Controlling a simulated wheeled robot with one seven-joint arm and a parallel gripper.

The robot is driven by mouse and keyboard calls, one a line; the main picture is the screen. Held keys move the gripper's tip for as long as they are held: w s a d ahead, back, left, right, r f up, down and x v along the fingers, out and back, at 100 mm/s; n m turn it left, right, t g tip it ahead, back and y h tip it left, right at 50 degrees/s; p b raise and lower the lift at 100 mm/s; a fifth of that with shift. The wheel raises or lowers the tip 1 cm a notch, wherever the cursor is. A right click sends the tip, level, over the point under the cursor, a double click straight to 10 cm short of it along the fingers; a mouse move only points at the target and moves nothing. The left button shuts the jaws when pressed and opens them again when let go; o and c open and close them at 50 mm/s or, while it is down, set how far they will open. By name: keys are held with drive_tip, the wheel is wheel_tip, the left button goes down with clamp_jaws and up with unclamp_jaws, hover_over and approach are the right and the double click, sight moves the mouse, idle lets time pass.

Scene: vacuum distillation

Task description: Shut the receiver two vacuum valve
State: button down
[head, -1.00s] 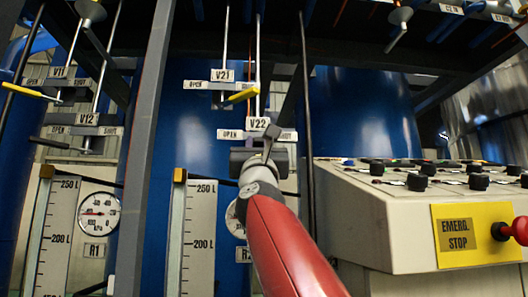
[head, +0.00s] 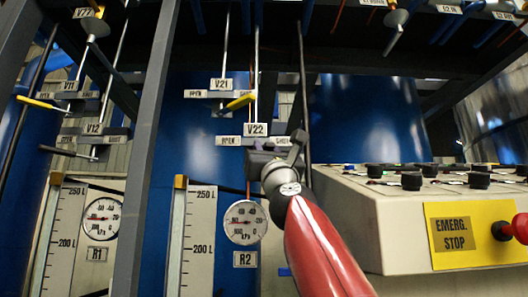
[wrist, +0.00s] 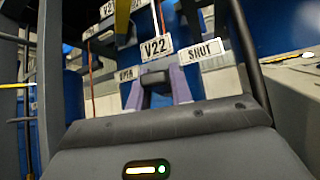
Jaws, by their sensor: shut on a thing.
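The V22 valve plate (head: 256,129) is in the middle of the head view, with OPEN on its left and SHUT on its right. My gripper (head: 276,152) is just below the plate, toward the SHUT side, and is shut on the V22 handle. The handle is mostly hidden by my gripper, so its exact angle cannot be told. In the wrist view my gripper's fingers (wrist: 158,82) sit under the V22 label (wrist: 156,47), between the OPEN sign (wrist: 127,74) and the SHUT sign (wrist: 201,50).
The V21 valve (head: 240,102), with a yellow handle, is close above. The R2 gauge (head: 245,222) and a level scale (head: 199,240) are below left. The control console (head: 365,205), with its emergency stop button (head: 502,231), stands close on the right. A grey post (head: 150,150) stands at left.

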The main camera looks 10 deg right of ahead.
drive_tip(key=shift+d+y, duration=0.15)
drive_tip(key=shift+y, duration=0.35)
drive_tip(key=shift+w+d+r+n+g+y, duration=0.1)
drive_tip(key=shift+d+n+g+y, duration=0.3)
drive_tip(key=shift+y, duration=0.6)
drive_tip(key=shift+w+d+f+n+g+y, duration=0.1)
drive_tip(key=shift+d+n+y, duration=0.2)
drive_tip(key=shift+n+y, duration=0.5)
drive_tip(key=shift+w+d+r+n+g+y, duration=0.1)
drive_tip(key=shift+d+n+g+y, duration=0.2)
drive_tip(key=shift+y, duration=0.9)
drive_tip(key=c, duration=1.2)
unclamp_jaws()
drive_tip(key=shift+c, duration=0.2)
drive_tip(key=shift+a, duration=0.1)
